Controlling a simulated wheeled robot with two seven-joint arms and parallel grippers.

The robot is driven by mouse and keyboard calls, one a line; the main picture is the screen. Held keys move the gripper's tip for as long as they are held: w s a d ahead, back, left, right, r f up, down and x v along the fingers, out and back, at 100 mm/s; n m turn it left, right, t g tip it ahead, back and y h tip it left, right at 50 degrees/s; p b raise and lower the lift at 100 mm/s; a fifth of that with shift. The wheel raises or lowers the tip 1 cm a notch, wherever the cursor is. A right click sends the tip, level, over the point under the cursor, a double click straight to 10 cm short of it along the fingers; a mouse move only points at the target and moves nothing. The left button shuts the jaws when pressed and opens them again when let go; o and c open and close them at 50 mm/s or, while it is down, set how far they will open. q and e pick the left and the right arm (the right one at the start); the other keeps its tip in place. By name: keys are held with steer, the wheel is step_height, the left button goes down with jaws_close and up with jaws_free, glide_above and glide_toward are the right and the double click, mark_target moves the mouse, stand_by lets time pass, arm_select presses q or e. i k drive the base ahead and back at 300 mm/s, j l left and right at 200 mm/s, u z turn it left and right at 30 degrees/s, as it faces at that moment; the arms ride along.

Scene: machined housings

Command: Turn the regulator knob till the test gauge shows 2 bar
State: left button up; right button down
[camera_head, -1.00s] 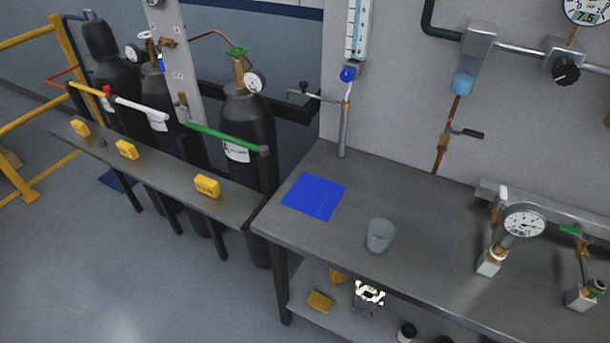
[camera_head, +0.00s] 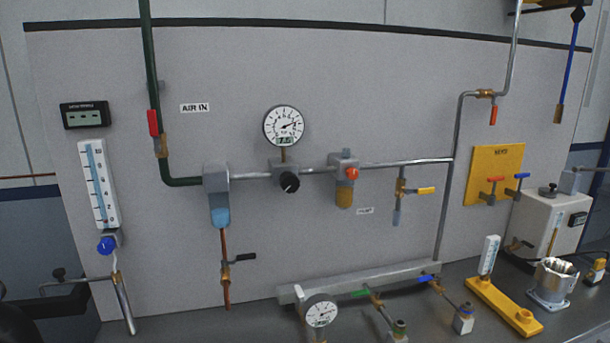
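The black regulator knob (camera_head: 289,182) sits on a grey block in the horizontal pipe on the wall panel. A round white gauge (camera_head: 284,126) stands right above it; its needle points right and slightly up, and its small digital figures are too blurred to read surely. A second round gauge (camera_head: 321,311), apparently the test gauge, stands low at the bench, its lower part cut off by the frame edge. Its scale is too small to read. Neither of my grippers is in view, and nothing touches the knob.
A filter with a blue bowl (camera_head: 220,217) is left of the knob, and a red-knobbed unit (camera_head: 346,174) is right. A black-handled valve (camera_head: 240,258) hangs below left. The bench holds a manifold rail (camera_head: 370,280), a yellow stand (camera_head: 503,307) and a metal pot (camera_head: 553,280).

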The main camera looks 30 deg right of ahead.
mark_target(290, 182)
steer(key=z, duration=0.9)
